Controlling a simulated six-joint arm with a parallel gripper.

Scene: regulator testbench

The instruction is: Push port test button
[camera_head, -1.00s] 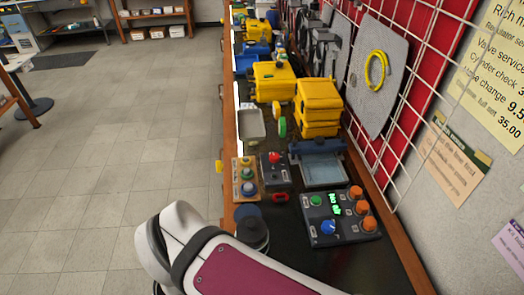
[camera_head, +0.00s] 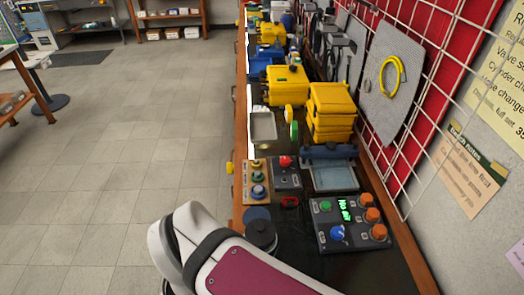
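A black control box (camera_head: 350,236) lies on the bench at lower right. It has a lit green display (camera_head: 345,210), a green button (camera_head: 325,206), a blue knob (camera_head: 337,232) and three orange knobs (camera_head: 371,215). Left of it, a small dark box (camera_head: 287,180) carries a red button (camera_head: 285,161). Beside that, a wooden-coloured panel (camera_head: 247,193) carries a yellow, a green and a blue button (camera_head: 258,191). Button labels are too small to read, so I cannot tell which is the port test button. My gripper is not visible; only my white arm with a maroon panel shows at the bottom.
A dark round cylinder (camera_head: 261,236) stands near my arm, with a small red item (camera_head: 290,202) beyond it. A grey tray (camera_head: 263,126), yellow cases (camera_head: 331,112) and a blue-framed tray (camera_head: 334,175) sit farther back. A wire grid wall bounds the right; open floor is left.

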